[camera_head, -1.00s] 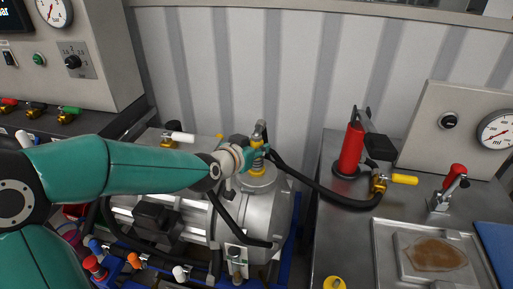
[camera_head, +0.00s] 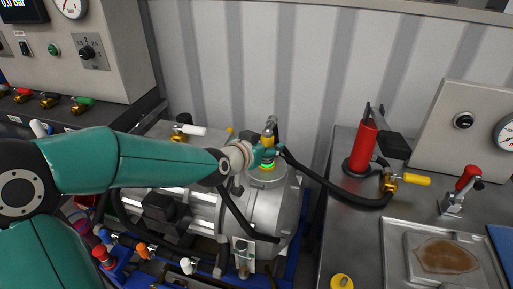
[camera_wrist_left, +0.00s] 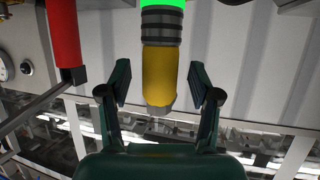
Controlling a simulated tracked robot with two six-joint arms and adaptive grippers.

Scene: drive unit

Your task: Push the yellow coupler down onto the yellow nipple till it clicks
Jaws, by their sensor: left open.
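The yellow coupler (camera_head: 268,138) stands upright on top of the grey drive unit (camera_head: 286,207). A ring at its lower end (camera_head: 267,166) glows green. The yellow nipple is hidden; I cannot see it apart from the coupler. My left gripper (camera_head: 271,152) is at the coupler, partly in front of it. In the left wrist view, which is upside down, the yellow coupler body (camera_wrist_left: 158,72) lies between the two dark fingers, with a visible gap on each side, and the green glow is at the top edge. The left gripper is open. My right gripper is out of view.
A black hose (camera_head: 325,186) runs from the coupler area right to a brass valve with a yellow handle (camera_head: 410,180). A red cylinder (camera_head: 364,147) stands on the right bench, near a metal tray (camera_head: 393,247). A corrugated wall (camera_head: 240,60) closes the back.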

